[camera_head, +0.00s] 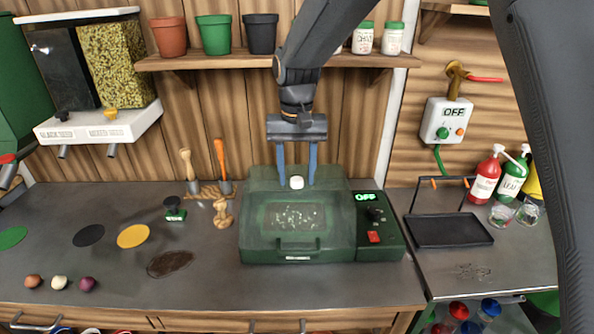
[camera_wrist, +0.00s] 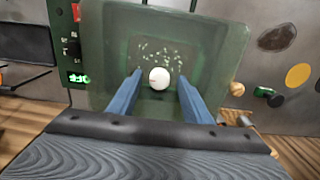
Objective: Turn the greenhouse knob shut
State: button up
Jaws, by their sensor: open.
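The greenhouse (camera_head: 262,240) is a green box with a clear lid on the workbench, with pale bits showing inside. A round white knob (camera_head: 297,182) sits at its top rear; it also shows in the wrist view (camera_wrist: 159,78). My gripper (camera_head: 297,178) points down with its two blue fingers apart, one on each side of the white knob. In the wrist view gaps show between knob and fingers. The greenhouse's side panel (camera_head: 390,246) has a lit green "OFF" display (camera_head: 366,197), a dark dial (camera_head: 375,215) and a red switch (camera_head: 374,237). The white knob's turn position is unclear.
A shelf (camera_head: 220,62) with pots and jars runs behind my arm. A wooden piece (camera_head: 222,214) and a dark stamp (camera_head: 174,209) stand left of the greenhouse. A black tray (camera_head: 450,231) lies to the right. The bench front left of the greenhouse has free room.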

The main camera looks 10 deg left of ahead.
jog(key=c, duration=1.1)
jog(key=shift+o, duration=0.2)
jog(key=shift+n, duration=0.3)
jog(key=n, duration=0.3)
jog(key=shift+n, duration=0.4)
jog(key=n, duration=0.9)
jog(key=shift+n, duration=2.2)
jog(key=o, duration=1.1)
jog(key=shift+c, duration=0.2)
